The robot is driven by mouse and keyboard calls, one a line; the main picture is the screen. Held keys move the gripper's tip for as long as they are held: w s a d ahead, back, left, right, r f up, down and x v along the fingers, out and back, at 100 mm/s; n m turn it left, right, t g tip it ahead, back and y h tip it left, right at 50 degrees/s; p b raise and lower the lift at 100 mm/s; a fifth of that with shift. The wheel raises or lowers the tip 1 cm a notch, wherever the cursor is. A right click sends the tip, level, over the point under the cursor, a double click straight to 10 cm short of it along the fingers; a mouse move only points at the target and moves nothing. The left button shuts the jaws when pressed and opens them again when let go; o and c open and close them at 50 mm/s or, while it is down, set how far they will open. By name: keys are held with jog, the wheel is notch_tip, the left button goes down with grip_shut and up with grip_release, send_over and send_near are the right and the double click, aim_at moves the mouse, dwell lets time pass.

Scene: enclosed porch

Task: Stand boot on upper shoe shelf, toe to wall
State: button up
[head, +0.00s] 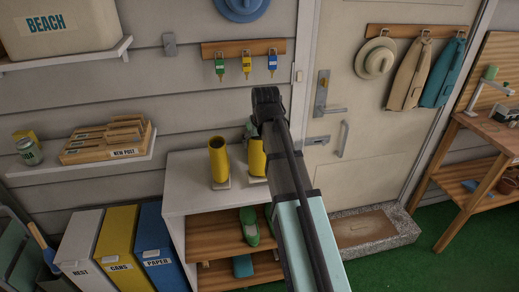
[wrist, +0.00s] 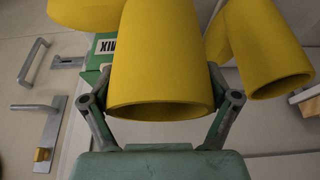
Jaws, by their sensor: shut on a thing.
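A yellow boot (wrist: 160,60) is between the two fingers of my gripper (wrist: 160,85), which is shut on its shaft near the open top rim. In the head view the held boot (head: 257,158) is upright at the white top of the shoe rack (head: 186,195), partly hidden by my arm. I cannot tell whether it touches the top. A second yellow boot (head: 218,160) stands to its left on the rack top; it also shows in the wrist view (wrist: 262,55). Below, the upper wooden shelf (head: 212,236) holds green shoes (head: 250,226); its right part is hidden.
A blue shoe (head: 243,266) is on the lower shelf. A green box marked MIX (wrist: 98,60) is near the held boot. Bins (head: 160,245) stand left of the rack. The door (head: 350,110) is right.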

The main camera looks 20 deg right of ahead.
jog(key=shift+f+p, duration=0.3)
jog(key=shift+f, duration=1.55)
jog(key=o, duration=1.6)
jog(key=b+v, duration=0.2)
jog(key=v, duration=1)
